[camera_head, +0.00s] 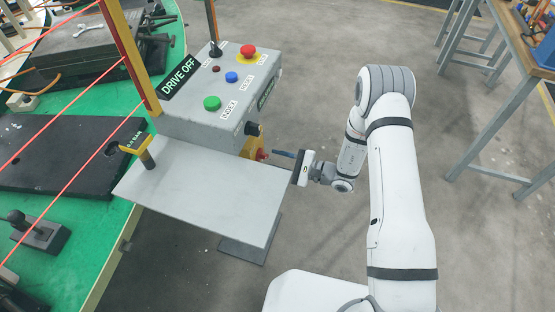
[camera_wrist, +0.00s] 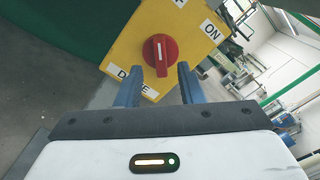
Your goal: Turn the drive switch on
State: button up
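The drive switch is a red rotary knob (camera_wrist: 160,55) on a yellow plate (camera_wrist: 124,48). In the wrist view its white mark runs nearly upright, toward the partly cut-off label at the top; the ON label (camera_wrist: 211,29) is to the upper right. In the head view the knob (camera_head: 262,155) shows small on the side of the grey control box (camera_head: 205,120). My gripper (camera_wrist: 160,68) is open and empty, its blue fingers on either side of the knob's lower end in view. In the head view my gripper (camera_head: 279,153) is just right of the knob, seemingly short of it.
A sign on the box reads DRIVE OFF (camera_head: 179,77). The box carries a red mushroom button (camera_head: 248,51), a blue button (camera_head: 232,77) and a green button (camera_head: 212,103). A grey shelf (camera_head: 210,190) juts out below. Floor right of my arm is clear up to a workbench (camera_head: 520,60).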

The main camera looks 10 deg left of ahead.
jog(key=d, duration=0.7)
jog(key=shift+s+d+b, duration=0.3)
jog(key=shift+b, duration=0.15)
jog(key=shift+b, duration=0.3)
dwell(0.3)
jog(key=d, duration=0.7)
jog(key=shift+s+d, duration=0.35)
